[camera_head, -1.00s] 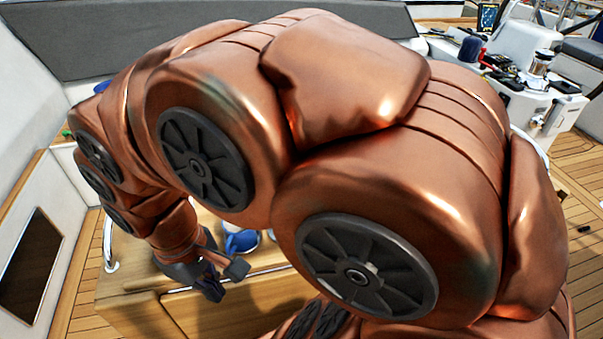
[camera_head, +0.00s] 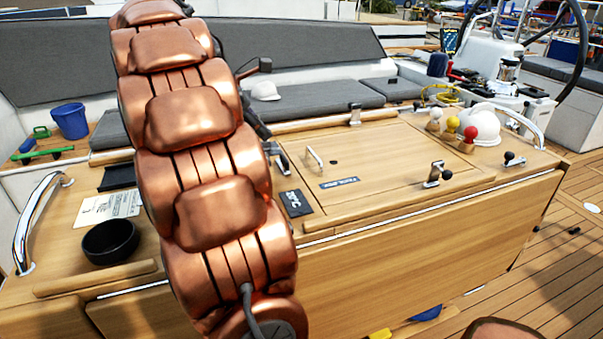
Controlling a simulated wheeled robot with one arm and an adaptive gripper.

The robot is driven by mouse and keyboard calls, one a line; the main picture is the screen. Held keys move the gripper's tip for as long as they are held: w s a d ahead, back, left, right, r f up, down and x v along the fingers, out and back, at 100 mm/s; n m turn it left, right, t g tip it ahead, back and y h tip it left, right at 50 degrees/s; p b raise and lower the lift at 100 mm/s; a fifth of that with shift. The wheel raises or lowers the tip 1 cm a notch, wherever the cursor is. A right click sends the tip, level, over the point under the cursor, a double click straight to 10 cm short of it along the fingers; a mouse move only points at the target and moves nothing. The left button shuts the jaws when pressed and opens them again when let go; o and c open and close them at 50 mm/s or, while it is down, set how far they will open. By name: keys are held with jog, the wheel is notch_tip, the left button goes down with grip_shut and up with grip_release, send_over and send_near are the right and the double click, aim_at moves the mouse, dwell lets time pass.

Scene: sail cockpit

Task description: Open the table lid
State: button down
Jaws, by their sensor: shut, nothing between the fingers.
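The table lid (camera_head: 385,160) is a pale wooden panel on top of the wooden table. It lies flat and closed. A metal handle (camera_head: 314,157) stands near its left side, with a small dark hole beside it and a dark label on its front part. Latches sit at its back edge (camera_head: 355,114) and front edge (camera_head: 437,174). My copper arm rises on the left in front of the table. My gripper (camera_head: 258,118) shows only as dark parts beside the arm, left of the lid and apart from its handle. It is shut and empty; its fingertips are mostly hidden.
A black bowl (camera_head: 110,242) and a paper sheet (camera_head: 105,207) lie on the table's left. Red, yellow and white balls (camera_head: 452,124) and a white dome (camera_head: 480,127) stand right of the lid. A white cap (camera_head: 264,90) lies on the bench behind. Metal rails flank the table.

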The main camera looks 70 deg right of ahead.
aim_at(311, 163)
jog(key=shift+g, duration=0.3)
jog(key=d, duration=0.1)
jog(key=s+d, duration=0.1)
jog(key=s+d+f+b, duration=0.1)
jog(key=shift+s+d, duration=0.1)
jog(key=shift+d, duration=0.3)
jog(key=b+x, duration=0.1)
jog(key=x, duration=0.8)
jog(key=shift+s+d+f, duration=0.1)
jog(key=shift+d, duration=0.05)
